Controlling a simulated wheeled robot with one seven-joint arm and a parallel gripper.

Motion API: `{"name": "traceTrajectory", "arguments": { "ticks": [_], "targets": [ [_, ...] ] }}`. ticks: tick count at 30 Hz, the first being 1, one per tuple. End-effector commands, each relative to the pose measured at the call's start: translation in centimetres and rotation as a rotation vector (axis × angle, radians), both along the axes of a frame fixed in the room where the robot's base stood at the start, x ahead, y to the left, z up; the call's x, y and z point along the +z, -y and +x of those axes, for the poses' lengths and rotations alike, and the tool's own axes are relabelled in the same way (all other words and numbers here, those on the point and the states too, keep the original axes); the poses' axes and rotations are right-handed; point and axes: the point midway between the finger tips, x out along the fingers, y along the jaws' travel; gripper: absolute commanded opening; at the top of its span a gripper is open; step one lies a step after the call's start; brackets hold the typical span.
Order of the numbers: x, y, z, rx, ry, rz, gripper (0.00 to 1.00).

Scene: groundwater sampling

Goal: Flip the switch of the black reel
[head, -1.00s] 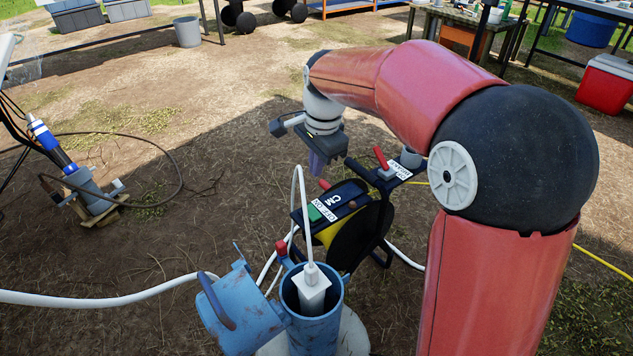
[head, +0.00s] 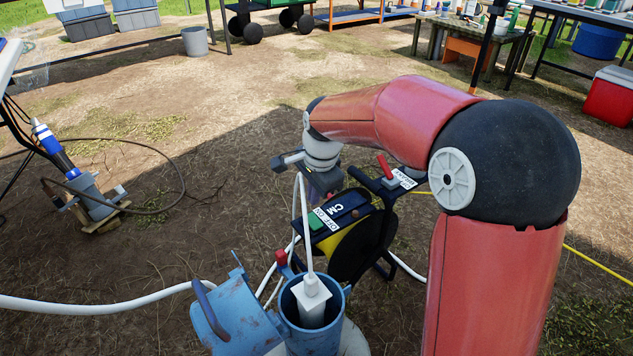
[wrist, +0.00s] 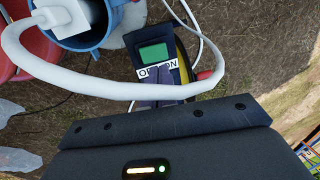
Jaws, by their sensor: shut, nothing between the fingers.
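The black reel (head: 362,245) with a yellow drum stands in the middle of the head view, behind the blue well casing. Its top panel carries a green switch (head: 314,222) and a white OFF/ON label (head: 326,217). The wrist view shows the green switch (wrist: 153,53) and the label (wrist: 145,71) ahead of my fingertips. My gripper (wrist: 164,72) is shut and empty; its fingers overlap the middle of the label, just short of the switch. Contact cannot be told. In the head view my gripper (head: 328,188) is low over the panel's far end, fingertips partly hidden.
A white tube (wrist: 110,84) loops across the wrist view close to my fingers. The blue casing (head: 312,335) with its open lid (head: 232,318) stands in front of the reel. A red lever (head: 384,166) rises on the reel's right frame.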

Motion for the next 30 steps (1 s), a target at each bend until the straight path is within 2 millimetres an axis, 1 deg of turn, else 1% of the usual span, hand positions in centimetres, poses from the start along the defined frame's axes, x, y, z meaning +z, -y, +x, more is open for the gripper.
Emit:
{"name": "traceTrajectory", "arguments": {
  "ticks": [1, 3, 6, 10, 15, 25, 30],
  "targets": [
    [-1.4, -0.1, 0.1, 0.0, -0.004, -0.001, 0.0],
    [-2.7, -0.2, 0.3, -0.001, -0.005, 0.0, 0.0],
    [-4.2, -0.4, 0.6, -0.001, -0.003, -0.001, 0.0],
    [-5.5, -0.6, 0.9, 0.0, -0.002, 0.0, 0.0],
    [-6.2, -0.6, 1.0, -0.001, 0.001, 0.001, 0.0],
    [-6.2, -0.7, 1.0, 0.0, -0.002, -0.001, 0.0],
    [-6.4, -1.0, 1.3, 0.004, -0.066, -0.041, 0.0]
  ]
}}
